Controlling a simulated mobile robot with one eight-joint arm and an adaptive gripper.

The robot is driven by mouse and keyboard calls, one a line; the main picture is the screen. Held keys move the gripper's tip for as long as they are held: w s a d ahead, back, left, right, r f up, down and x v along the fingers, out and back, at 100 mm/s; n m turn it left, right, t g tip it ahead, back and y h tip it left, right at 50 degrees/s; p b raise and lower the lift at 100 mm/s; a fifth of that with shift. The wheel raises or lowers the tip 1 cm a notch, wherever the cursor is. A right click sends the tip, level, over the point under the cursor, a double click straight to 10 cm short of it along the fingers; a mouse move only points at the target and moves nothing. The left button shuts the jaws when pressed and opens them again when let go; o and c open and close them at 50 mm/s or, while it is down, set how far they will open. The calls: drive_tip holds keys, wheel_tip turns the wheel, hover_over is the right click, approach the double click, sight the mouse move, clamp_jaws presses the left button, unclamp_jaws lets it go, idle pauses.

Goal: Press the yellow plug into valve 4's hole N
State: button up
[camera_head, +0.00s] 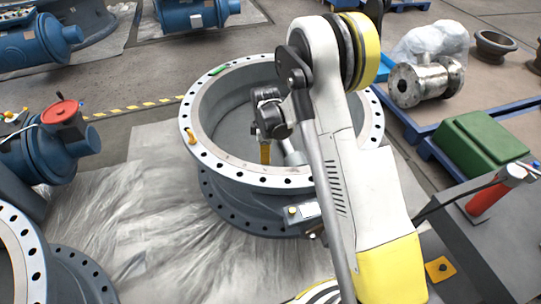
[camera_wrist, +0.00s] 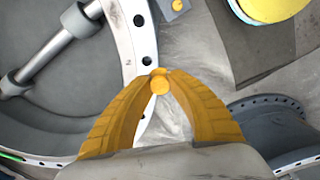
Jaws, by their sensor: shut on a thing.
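My gripper (camera_wrist: 160,82) has orange ribbed fingers, shut on the round yellow plug (camera_wrist: 160,86), whose end shows between the fingertips. In the wrist view the plug appears at the outer edge of a pale valve flange, just below a dark hole (camera_wrist: 148,61). A small mark like an N sits left of that hole. The plug's height above the flange cannot be told. In the head view the large grey valve (camera_head: 252,203) stands in the middle; no number is readable.
Another flanged valve (camera_head: 70,275) stands lower left. A green box (camera_head: 478,143) is at right.

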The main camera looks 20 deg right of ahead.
sight(263, 177)
drive_tip(key=shift+w+f+n+b, duration=0.75)
drive_tip(key=shift+f+n, duration=0.4)
drive_tip(key=shift+f, duration=1.5)
drive_tip(key=shift+w+f+n+b, duration=0.75)
drive_tip(key=shift+f+n, duration=0.45)
drive_tip(key=shift+f, duration=1.45)
drive_tip(key=shift+w+f+n+b, duration=0.7)
drive_tip(key=shift+f+n, duration=0.45)
drive_tip(key=shift+f, duration=1.5)
drive_tip(key=shift+a+f, duration=0.1)
drive_tip(key=shift+f, duration=0.15)
drive_tip(key=shift+f, duration=0.35)
drive_tip(key=shift+f, duration=0.45)
drive_tip(key=shift+f, duration=0.25)
drive_tip(key=o, duration=0.9)
drive_tip(key=shift+o, duration=0.6)
